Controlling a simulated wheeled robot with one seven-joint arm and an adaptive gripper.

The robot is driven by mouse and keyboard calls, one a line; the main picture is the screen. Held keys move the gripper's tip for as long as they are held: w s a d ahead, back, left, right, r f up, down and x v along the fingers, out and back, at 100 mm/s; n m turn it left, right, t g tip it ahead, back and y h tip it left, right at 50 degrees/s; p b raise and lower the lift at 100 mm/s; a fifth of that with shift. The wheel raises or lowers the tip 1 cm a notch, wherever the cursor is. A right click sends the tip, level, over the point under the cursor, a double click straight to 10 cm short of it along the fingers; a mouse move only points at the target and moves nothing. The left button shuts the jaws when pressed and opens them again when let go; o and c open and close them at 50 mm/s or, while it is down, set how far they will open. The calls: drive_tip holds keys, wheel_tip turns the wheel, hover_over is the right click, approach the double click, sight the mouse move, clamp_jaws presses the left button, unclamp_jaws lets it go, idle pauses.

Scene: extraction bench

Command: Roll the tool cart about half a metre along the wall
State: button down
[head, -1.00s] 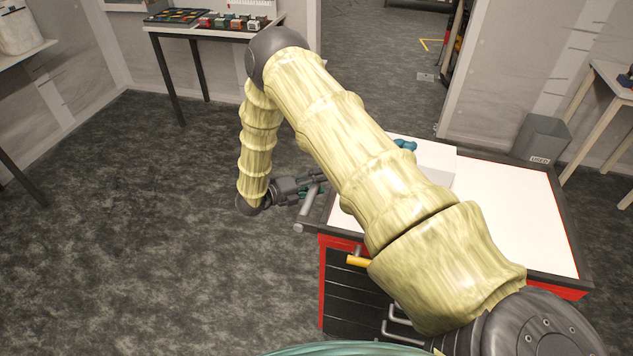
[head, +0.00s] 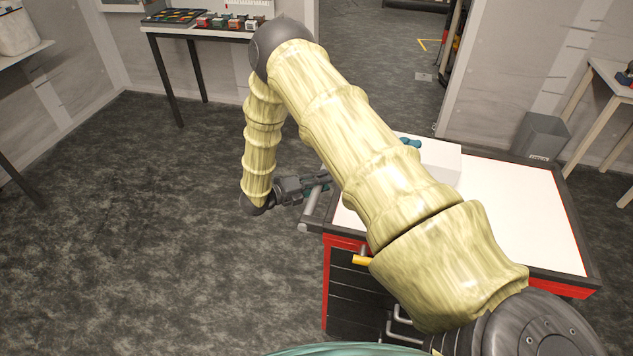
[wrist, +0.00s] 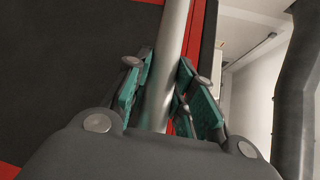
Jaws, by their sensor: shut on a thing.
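The tool cart (head: 535,215) is red and black with a white top and stands at the right in the head view. A grey bar handle (head: 311,208) runs along its left end. My gripper (head: 322,182) is at this handle. In the wrist view my gripper (wrist: 168,95) has its teal pads on either side of the metal handle bar (wrist: 172,45) and is shut on it. My arm hides part of the cart's top and its near left corner.
A white box (head: 435,160) lies on the cart top, with a teal item beside it. A grey bin (head: 541,137) stands behind the cart by the wall. A table (head: 205,29) with small items is at the back left. The carpet (head: 120,230) left of the cart is clear.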

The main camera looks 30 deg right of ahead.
drive_tip(key=c, duration=1.6)
unclamp_jaws()
drive_tip(key=o, duration=0.4)
drive_tip(key=shift+w+a, duration=0.2)
drive_tip(key=shift+a, duration=0.05)
drive_tip(key=shift+s+d, duration=0.1)
drive_tip(key=a+r, duration=0.1)
drive_tip(key=a, duration=1.1)
drive_tip(key=shift+w+r, duration=0.3)
drive_tip(key=shift+w, duration=0.15)
drive_tip(key=shift+d, duration=0.1)
